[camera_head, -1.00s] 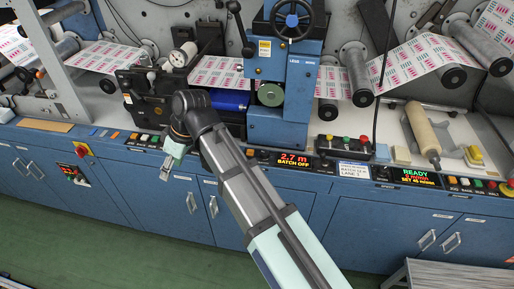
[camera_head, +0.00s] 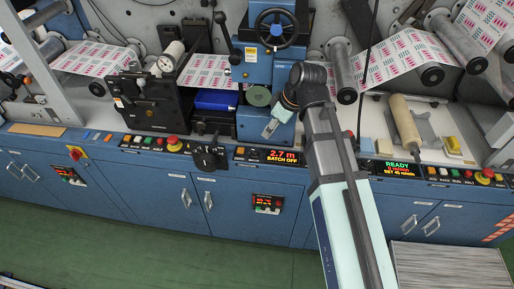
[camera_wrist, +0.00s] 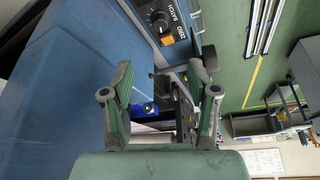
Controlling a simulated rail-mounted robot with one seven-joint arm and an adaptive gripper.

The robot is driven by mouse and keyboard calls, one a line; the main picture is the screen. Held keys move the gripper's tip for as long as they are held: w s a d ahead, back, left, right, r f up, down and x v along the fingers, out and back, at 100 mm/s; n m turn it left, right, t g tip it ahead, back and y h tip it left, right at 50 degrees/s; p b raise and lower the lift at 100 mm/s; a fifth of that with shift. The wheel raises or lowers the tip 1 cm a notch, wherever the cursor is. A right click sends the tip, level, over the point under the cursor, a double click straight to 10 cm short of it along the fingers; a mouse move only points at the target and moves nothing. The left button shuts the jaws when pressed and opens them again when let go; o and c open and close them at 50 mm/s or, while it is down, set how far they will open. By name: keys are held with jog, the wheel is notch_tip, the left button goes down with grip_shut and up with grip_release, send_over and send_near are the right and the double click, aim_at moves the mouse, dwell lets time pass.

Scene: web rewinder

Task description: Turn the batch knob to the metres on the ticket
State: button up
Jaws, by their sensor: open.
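The batch knob (camera_wrist: 158,18) is a small dark round knob beside an orange button (camera_wrist: 166,39) on a dark panel lettered BATCH and ZERO. In the head view the knob (camera_head: 254,155) is tiny, left of the red batch display (camera_head: 277,156), which reads 2.7 m and BATCH OFF. My gripper (camera_head: 270,128) is above that display in the picture, apart from the knob. In the wrist view my gripper (camera_wrist: 162,85) has two green fingers spread wide with nothing between them. I cannot make out the ticket; my arm covers the area right of the display.
A black lever assembly (camera_head: 208,155) sticks out left of the batch panel. A red stop button (camera_head: 174,143) is further left. A green-red READY display (camera_head: 397,170) and a tan roller (camera_head: 405,123) are to the right. The green floor (camera_head: 140,245) in front is open.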

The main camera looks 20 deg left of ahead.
aim_at(255, 151)
jog(key=p+x, duration=0.3)
jog(key=x, duration=1.2)
jog(key=shift+a+f, duration=0.25)
jog(key=shift+f, duration=0.05)
grip_shut()
